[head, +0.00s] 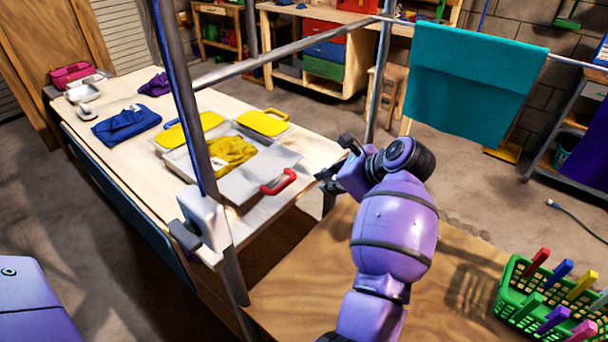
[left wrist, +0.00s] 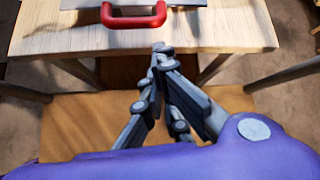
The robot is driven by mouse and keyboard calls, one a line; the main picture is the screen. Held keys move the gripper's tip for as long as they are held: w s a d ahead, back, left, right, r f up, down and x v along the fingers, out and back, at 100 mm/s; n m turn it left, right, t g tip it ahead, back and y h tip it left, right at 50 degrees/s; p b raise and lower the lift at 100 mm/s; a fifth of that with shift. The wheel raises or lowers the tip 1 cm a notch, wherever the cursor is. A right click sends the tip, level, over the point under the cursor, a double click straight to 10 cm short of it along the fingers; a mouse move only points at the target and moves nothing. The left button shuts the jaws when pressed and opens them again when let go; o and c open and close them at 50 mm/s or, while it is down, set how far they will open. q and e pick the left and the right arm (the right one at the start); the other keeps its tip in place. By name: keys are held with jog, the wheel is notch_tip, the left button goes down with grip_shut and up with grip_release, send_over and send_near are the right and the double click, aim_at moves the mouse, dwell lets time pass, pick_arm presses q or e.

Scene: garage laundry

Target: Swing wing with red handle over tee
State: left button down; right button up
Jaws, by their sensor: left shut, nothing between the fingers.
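The grey wing (head: 248,184) with a red handle (head: 279,181) lies flat at the near right side of the folding board on the wooden table. A crumpled yellow tee (head: 232,152) lies on the board beside it, and the wing does not cover it. In the left wrist view the red handle (left wrist: 133,20) stands at the table edge, with a strip of the wing (left wrist: 200,3) behind it. My left gripper (head: 325,180) is shut and empty, just right of the handle and apart from it. My right gripper is not in view.
Two yellow panels (head: 263,122) lie behind the tee. A blue folded cloth (head: 126,124) lies farther left on the table. Metal posts (head: 181,85) and a rail frame the table, with a teal cloth (head: 474,80) hanging right. A green basket (head: 520,290) stands at lower right.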

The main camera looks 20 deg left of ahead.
pick_arm(q)
jog(key=p+x, duration=0.1)
jog(key=x, duration=0.7)
jog(key=shift+w+a+f, duration=0.1)
jog(key=shift+a+f, duration=0.05)
jog(key=shift+a, duration=0.15)
jog(key=shift+w+a+f, duration=0.1)
jog(key=shift+a+f, duration=0.15)
jog(key=shift+f, duration=0.1)
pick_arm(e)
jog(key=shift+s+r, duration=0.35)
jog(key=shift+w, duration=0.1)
